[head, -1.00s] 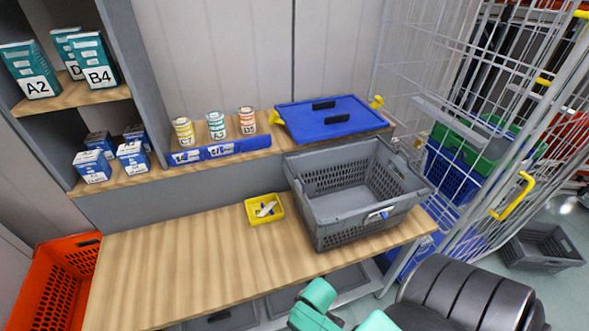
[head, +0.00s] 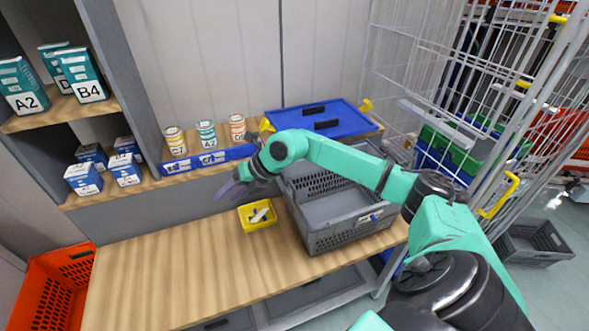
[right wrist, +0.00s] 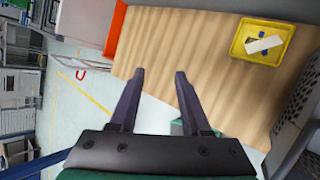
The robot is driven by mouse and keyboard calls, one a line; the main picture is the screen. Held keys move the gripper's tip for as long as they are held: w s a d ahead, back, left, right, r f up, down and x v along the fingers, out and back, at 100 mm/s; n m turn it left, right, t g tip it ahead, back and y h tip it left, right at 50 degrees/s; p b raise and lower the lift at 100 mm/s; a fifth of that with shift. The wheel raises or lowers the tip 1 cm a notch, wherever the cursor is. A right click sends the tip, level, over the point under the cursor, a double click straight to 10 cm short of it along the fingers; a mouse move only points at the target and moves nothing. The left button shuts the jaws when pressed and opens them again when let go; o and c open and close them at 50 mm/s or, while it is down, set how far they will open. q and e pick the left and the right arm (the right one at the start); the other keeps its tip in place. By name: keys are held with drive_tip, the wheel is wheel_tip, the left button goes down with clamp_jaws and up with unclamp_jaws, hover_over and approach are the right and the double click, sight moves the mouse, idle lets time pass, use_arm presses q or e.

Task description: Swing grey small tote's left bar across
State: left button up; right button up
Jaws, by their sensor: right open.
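The grey tote (head: 335,228) stands upright on the right part of the wooden bench, with perforated walls and a white-and-blue label on its front. It looks empty. My right arm crosses over it and hides much of its back and right rim. I cannot make out its left bar clearly. My right gripper (head: 228,190) is open and empty, in the air left of the tote and near the yellow tray. In the right wrist view its two dark fingers (right wrist: 159,75) are apart with nothing between them; part of the tote's wall (right wrist: 297,110) shows at right. My left gripper is not seen.
A yellow tray (head: 246,226) with small items is left of the tote. The bench's left side (head: 150,280) is clear. A shelf with tins and a blue lid (head: 300,118) runs behind. A wire cage (head: 450,70) stands right, an orange tote (head: 85,262) left.

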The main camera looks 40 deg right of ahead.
sight(292, 185)
drive_tip(key=s+d+g+h, duration=0.1)
drive_tip(key=d+h, duration=0.1)
drive_tip(key=d, duration=0.4)
drive_tip(key=s+d+m+h, duration=0.1)
drive_tip(key=s+d+h, duration=0.1)
drive_tip(key=d, duration=0.4)
drive_tip(key=s+d+g+h, duration=0.1)
drive_tip(key=d+h, duration=0.2)
drive_tip(key=d, duration=0.3)
drive_tip(key=shift+s+m+g, duration=0.15)
drive_tip(key=shift+m+g, duration=0.15)
drive_tip(key=b+x, duration=0.4)
drive_tip(key=x, duration=0.3)
drive_tip(key=shift+a, duration=0.1)
drive_tip(key=shift+r, duration=0.1)
drive_tip(key=c, duration=0.7)
drive_tip(key=shift+s+d+r, duration=0.1)
drive_tip(key=shift+d+r, duration=0.4)
drive_tip(key=shift+r, duration=0.05)
drive_tip(key=shift+d, duration=0.1)
